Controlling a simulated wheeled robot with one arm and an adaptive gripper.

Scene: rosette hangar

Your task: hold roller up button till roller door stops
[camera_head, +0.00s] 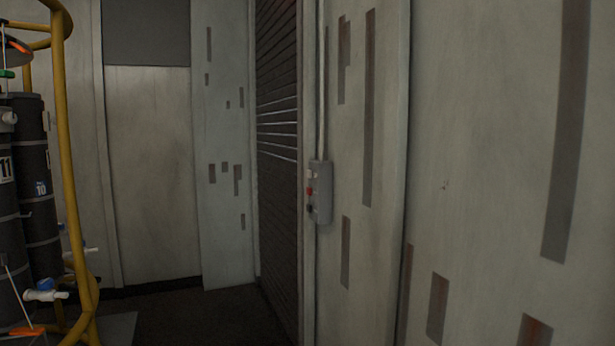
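A grey control box (321,192) is fixed to the wall just right of the roller door, with a conduit running up from it. On its left-facing side are a pale button (310,174), a red button (309,190) and a dark button (310,208), one above the other. I cannot read any labels, so which is the up button is unclear. The dark slatted roller door (277,170) is seen at a steep angle and reaches down to near the floor. My gripper is not in view.
A yellow tubular frame (68,150) with dark cylinders (36,180) and small valves stands at the left. Pale wall panels (490,150) fill the right side. The dark floor (200,315) between frame and door looks clear.

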